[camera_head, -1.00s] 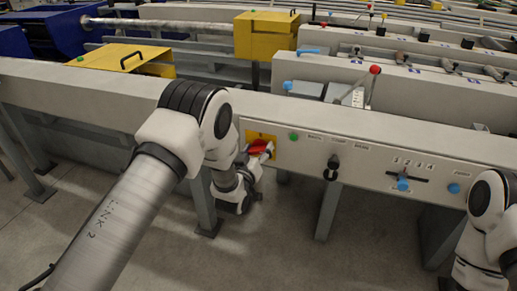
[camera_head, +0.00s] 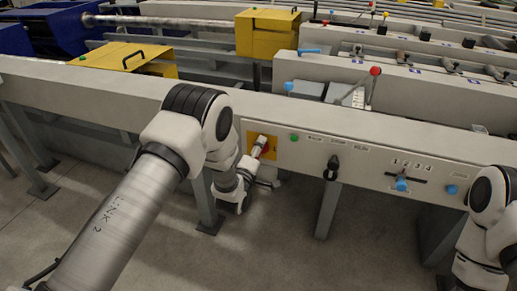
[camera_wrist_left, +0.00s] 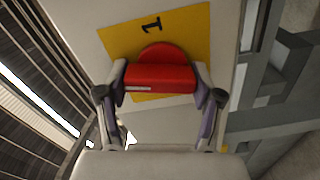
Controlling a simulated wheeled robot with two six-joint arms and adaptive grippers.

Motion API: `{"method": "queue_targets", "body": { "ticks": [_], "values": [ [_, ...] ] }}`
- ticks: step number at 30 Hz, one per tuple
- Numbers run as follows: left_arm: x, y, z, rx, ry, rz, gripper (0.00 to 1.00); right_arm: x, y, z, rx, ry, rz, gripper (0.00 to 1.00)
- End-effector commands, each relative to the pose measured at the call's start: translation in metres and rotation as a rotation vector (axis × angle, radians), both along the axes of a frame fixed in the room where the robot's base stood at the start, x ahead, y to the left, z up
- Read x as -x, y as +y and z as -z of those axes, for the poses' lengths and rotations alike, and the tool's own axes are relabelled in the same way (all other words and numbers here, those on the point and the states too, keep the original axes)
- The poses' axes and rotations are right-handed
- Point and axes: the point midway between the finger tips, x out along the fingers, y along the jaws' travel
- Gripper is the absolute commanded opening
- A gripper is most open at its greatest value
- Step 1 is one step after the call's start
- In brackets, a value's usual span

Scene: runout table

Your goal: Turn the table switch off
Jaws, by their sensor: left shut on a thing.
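The table switch is a red rotary knob (camera_wrist_left: 160,77) on a yellow plate (camera_wrist_left: 185,38) marked "1". The handle lies across the picture there, between the fingertips. My right arm (camera_head: 488,215) shows at the right edge, and its gripper is out of view.
Right of the knob on the panel are a green button (camera_head: 294,138), a black selector (camera_head: 332,168), a blue slider knob (camera_head: 402,184) and a blue button (camera_head: 452,189). A red-topped lever (camera_head: 375,72) stands behind. Table legs (camera_head: 328,210) stand below.

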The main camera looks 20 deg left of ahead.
Motion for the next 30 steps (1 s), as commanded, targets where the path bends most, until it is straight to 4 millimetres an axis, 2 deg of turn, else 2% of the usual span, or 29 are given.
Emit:
{"method": "queue_targets", "body": {
  "ticks": [12,30],
  "values": [
    [0.0002,0.0012,0.001,0.242,0.008,-0.001,0.31,0.0,0.0,-0.0049,0.0,0.0,0.0,0.4],
    [0.0003,0.0014,0.0018,0.287,0.011,-0.003,0.31,0.0,0.0,-0.0053,0.0,0.0,0.0,0.4]
  ]
}}
